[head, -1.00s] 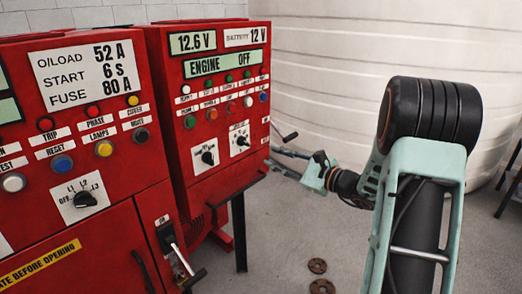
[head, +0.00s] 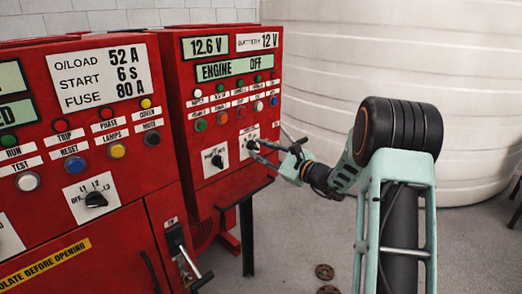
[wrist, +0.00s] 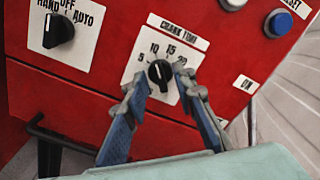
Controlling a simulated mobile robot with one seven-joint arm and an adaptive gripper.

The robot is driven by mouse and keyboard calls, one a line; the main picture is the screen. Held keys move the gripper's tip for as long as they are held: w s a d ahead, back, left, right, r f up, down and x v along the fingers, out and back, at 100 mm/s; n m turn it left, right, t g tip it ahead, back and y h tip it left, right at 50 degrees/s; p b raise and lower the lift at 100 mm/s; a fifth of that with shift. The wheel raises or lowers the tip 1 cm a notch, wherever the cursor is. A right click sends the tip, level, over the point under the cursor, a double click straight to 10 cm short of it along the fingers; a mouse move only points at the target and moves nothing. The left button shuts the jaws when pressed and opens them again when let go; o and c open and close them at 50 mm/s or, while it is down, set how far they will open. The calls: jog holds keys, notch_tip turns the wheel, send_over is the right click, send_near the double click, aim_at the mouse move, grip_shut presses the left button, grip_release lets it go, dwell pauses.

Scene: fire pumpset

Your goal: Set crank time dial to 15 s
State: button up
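The crank time dial (wrist: 160,74) is a black knob on a white plate marked 5, 10, 15 and 20, on the red panel. Its pale pointer line appears to point up near the 10, though it is small. My gripper (wrist: 163,88) is open, with one finger on each side of the knob; I cannot tell whether either finger touches it. In the head view my gripper (head: 263,150) is at the lower right of the right red cabinet, in front of the dial's plate (head: 246,134), partly covering it.
A hand/off/auto selector (wrist: 58,30) is left of the dial. A blue button (wrist: 279,22) is at the upper right. A dark rail (head: 245,192) sticks out below the dial panel. A white tank (head: 380,60) stands behind.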

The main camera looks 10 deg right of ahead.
grip_shut()
jog(key=shift+d+m, duration=0.1)
jog(key=shift+m, duration=0.3)
jog(key=m+p, duration=0.1)
jog(key=m, duration=0.2)
jog(key=shift+r+m+p, duration=0.1)
jog(key=shift+m+p, duration=0.2)
jog(key=shift+p, duration=0.1)
jog(key=shift+m+p, duration=0.95)
jog(key=shift+m, duration=0.75)
grip_release()
